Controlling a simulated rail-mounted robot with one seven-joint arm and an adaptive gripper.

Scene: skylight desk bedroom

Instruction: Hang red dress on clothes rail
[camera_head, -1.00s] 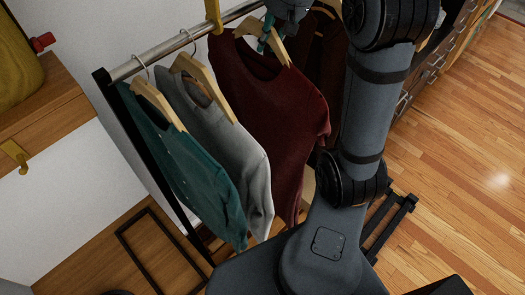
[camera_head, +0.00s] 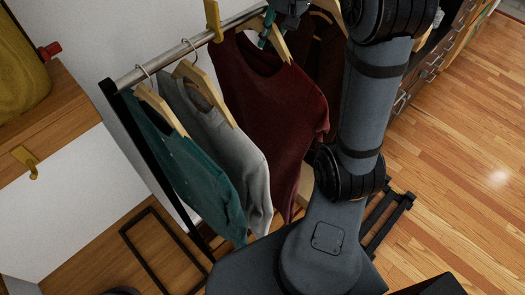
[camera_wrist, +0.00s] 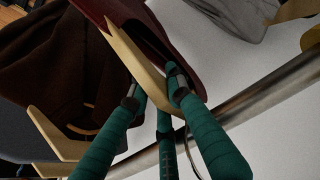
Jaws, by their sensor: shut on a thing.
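The red dress (camera_head: 270,105) is a dark maroon garment on a wooden hanger (camera_head: 281,44), among the clothes under the rail. My gripper (camera_head: 267,35) is at the top of the picture, its teal fingers shut on this hanger. In the wrist view, the fingertips (camera_wrist: 155,94) pinch the hanger (camera_wrist: 137,62), with the red dress (camera_wrist: 186,62) draped from it. The metal clothes rail (camera_head: 172,46) runs close by, and in the wrist view it passes behind the fingers (camera_wrist: 270,92). A thin wire hook shows near the rail; I cannot tell whether it sits over it.
A grey top (camera_head: 222,135) and a green shirt (camera_head: 185,170) hang left of the dress. A dark brown garment (camera_head: 327,65) hangs to its right. A yellow clip (camera_head: 213,18) is on the rail. A wooden shelf (camera_head: 60,115) stands left; the wooden floor at right is clear.

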